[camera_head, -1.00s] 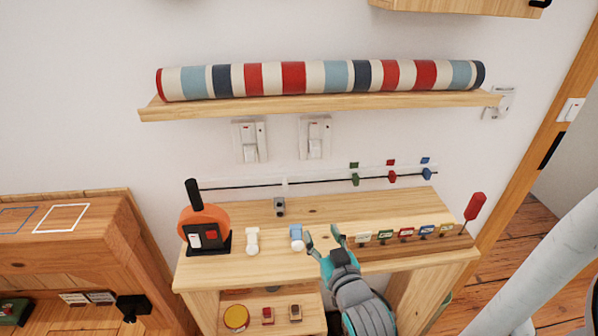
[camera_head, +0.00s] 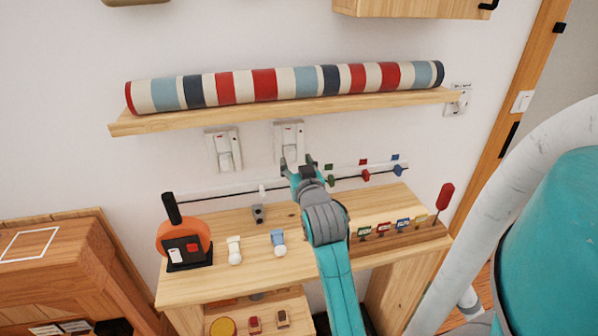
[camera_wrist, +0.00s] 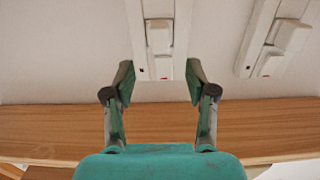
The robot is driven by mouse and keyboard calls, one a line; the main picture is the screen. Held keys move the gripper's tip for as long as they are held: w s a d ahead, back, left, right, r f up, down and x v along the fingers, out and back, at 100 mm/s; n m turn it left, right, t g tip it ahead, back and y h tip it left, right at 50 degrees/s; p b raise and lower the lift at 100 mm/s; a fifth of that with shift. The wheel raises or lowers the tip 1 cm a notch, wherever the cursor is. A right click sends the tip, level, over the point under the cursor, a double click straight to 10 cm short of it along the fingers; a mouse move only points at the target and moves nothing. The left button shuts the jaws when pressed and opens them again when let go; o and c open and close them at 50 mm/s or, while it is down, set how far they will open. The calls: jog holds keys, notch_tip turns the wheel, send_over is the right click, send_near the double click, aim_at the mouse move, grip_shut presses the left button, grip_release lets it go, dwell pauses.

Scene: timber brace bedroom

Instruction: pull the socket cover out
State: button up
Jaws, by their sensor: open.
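Two white wall sockets with plug-in white covers sit on the wall under the striped roll's shelf: the left socket cover (camera_head: 226,158) and the right socket cover (camera_head: 291,145). My gripper (camera_head: 298,167) is open and empty, raised in front of the wall at the lower edge of the right socket. In the wrist view the picture looks upside down; that socket's cover (camera_wrist: 159,37) lies centred between and beyond the open fingers of my gripper (camera_wrist: 160,78). The other socket cover (camera_wrist: 291,36) shows at the right there. Contact with the wall cannot be told.
A shelf (camera_head: 290,106) with a striped roll (camera_head: 290,84) runs just above the sockets. A dark rail (camera_head: 228,190) with coloured sliders crosses below. The wooden bench (camera_head: 330,215) holds an orange disc device (camera_head: 180,237), small white and blue pieces and coloured labels.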

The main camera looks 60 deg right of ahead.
aim_at(292, 153)
jog(key=x, duration=0.6)
jog(key=shift+w+d, duration=0.15)
jog(key=shift+w, duration=0.05)
grip_shut()
jog(key=v, duration=0.7)
jog(key=shift+f, duration=0.15)
dwell(2.7)
jog(key=shift+s, duration=0.15)
